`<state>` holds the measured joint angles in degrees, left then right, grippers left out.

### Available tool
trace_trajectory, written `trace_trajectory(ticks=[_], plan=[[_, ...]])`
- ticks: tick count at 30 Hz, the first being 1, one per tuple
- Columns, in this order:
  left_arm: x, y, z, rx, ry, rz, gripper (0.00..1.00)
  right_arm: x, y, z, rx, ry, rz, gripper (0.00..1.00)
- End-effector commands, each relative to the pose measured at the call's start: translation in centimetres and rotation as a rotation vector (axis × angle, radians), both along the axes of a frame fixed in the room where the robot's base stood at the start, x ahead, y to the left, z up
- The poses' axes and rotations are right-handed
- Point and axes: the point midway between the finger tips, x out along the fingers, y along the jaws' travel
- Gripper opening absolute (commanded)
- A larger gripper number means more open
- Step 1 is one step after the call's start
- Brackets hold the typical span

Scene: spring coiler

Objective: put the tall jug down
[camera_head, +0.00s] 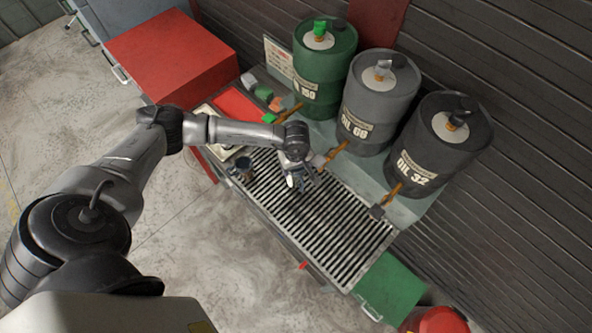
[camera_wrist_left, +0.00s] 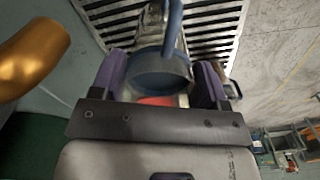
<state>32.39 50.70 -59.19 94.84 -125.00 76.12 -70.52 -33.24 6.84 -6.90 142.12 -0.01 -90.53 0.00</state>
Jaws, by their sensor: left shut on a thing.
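The jug (camera_wrist_left: 158,78) sits between the two fingers of my left gripper (camera_wrist_left: 159,76) in the left wrist view. It has a blue-grey rim and a blue handle. My left gripper is shut on it. In the head view, the left gripper (camera_head: 298,178) is over the slatted grate (camera_head: 345,238), below the drum taps, and the jug is mostly hidden there. I cannot tell whether its base touches the slats. A second, dark blue vessel (camera_head: 243,168) stands near the grate's left end. My right gripper is not in view.
Green (camera_head: 325,65), grey (camera_head: 378,105) and black (camera_head: 442,145) oil drums stand behind the grate. Their brass taps reach over it; one brass pipe (camera_wrist_left: 35,58) is close in the left wrist view. The grate's right part is clear. A red cabinet (camera_head: 170,55) is at left.

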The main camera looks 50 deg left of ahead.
Motion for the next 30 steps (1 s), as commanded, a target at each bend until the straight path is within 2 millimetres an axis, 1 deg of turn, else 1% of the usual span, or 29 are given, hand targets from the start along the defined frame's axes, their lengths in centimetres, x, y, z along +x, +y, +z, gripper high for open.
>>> trace_trajectory(ticks=[2, 9, 11, 20, 25, 26, 30], plan=[[0.0, 0.0, -0.4, 0.000, 0.000, 0.001, 0.27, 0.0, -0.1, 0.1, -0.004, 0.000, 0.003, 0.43], [0.0, -0.1, -3.3, -0.001, 0.001, 0.000, 0.27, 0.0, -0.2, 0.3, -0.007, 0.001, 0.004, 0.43], [0.0, 0.0, -3.7, 0.000, 0.001, 0.001, 0.27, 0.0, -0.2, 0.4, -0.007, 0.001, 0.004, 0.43], [0.0, 0.0, -3.9, 0.001, -0.001, 0.000, 0.27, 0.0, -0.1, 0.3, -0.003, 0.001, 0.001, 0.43], [0.0, 0.0, -4.4, 0.001, 0.000, 0.000, 0.27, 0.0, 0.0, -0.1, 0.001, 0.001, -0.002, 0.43], [0.0, 0.0, -4.4, 0.000, 0.000, 0.000, 0.69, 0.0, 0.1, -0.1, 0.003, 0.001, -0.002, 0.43], [0.0, 0.0, -4.3, 0.000, 0.000, 0.000, 0.82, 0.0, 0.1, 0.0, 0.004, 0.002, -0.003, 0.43]])
